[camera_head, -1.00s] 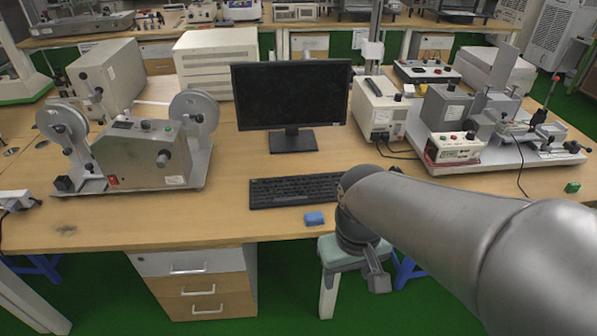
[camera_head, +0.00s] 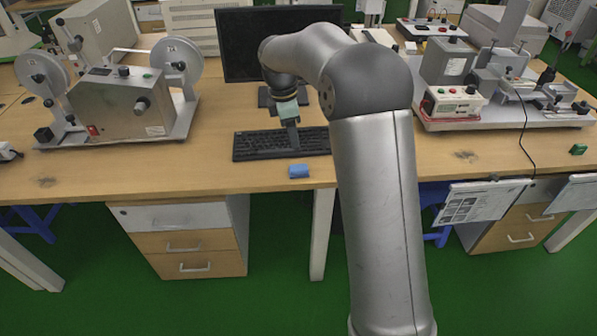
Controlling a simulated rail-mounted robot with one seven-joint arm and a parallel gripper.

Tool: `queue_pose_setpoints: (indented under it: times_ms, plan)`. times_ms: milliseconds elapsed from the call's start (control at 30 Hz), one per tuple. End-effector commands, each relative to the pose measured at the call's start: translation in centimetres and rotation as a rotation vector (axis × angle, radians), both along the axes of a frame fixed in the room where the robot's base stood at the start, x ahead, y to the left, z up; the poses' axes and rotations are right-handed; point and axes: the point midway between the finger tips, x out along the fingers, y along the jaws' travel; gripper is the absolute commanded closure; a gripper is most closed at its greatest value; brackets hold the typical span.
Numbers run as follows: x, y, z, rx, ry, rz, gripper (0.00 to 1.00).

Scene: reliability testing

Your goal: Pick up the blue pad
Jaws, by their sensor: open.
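The blue pad (camera_head: 299,171) is a small blue block lying on the wooden table near its front edge, just in front of the keyboard. My gripper (camera_head: 294,146) points down over the keyboard, behind the pad and apart from it. Its jaws are open and I see nothing between them. One finger shows as a dark strip; the other is hard to make out.
The black keyboard (camera_head: 255,146) lies behind the pad, with a monitor (camera_head: 240,45) behind that. A reel machine (camera_head: 120,103) stands at the left and a test rig (camera_head: 455,105) at the right. The table on either side of the pad is clear.

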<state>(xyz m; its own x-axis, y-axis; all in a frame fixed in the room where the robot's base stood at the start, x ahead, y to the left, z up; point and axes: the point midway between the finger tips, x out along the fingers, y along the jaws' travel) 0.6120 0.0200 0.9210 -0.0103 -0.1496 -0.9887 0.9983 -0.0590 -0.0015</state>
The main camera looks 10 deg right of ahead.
Motion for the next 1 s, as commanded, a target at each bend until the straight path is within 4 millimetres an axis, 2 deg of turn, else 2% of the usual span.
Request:
queue_pose_setpoints:
  times_ms: [100, 300, 633, 900, 1000]
  plan:
    - [-0.1, -0.4, -2.9, -0.001, 0.004, -0.002, 0.44]
    - [-0.1, -1.0, -6.5, 0.000, 0.002, -0.001, 0.44]
    - [0.1, -1.2, -8.7, 0.000, 0.000, -0.002, 0.44]
    - [0.7, -1.6, -12.5, 0.000, 0.001, -0.001, 0.44]
    - [0.7, -1.7, -13.1, 0.000, 0.000, -0.002, 0.44]
